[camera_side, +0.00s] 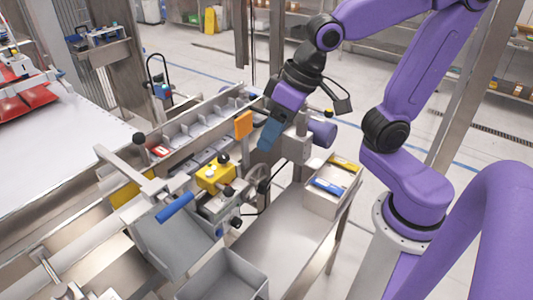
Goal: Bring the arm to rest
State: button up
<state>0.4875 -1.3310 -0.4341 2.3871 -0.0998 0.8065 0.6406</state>
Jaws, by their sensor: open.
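My purple arm comes in from the right and bends down over the machine. My gripper (270,136) hangs at the arm's end, above the middle of the machine, and its blue-grey end points down and to the left. It is open, and I see nothing held in it. The single view does not show both fingers clearly. An orange block (242,125) is just left of it in the picture; I cannot tell whether they touch.
A divided metal channel (190,130) runs behind the yellow control box (215,174). A blue-handled lever (175,207) is in front. An empty grey bin (225,278) is at the front.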

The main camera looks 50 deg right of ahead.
jog(key=s+d+f+n+g+h, duration=0.1)
jog(key=s+d+f+n, duration=0.1)
jog(key=s, duration=0.4)
jog(key=s+d+f+n+g+h, duration=0.1)
jog(key=s+d+f+n+g, duration=0.1)
jog(key=s+n, duration=0.4)
notch_tip(320, 180, down, 3)
jog(key=shift+d+r+n, duration=0.2)
jog(key=shift+d+n, duration=0.3)
jog(key=shift+n, duration=0.3)
jog(key=shift+o, duration=0.4)
dwell(0.5)
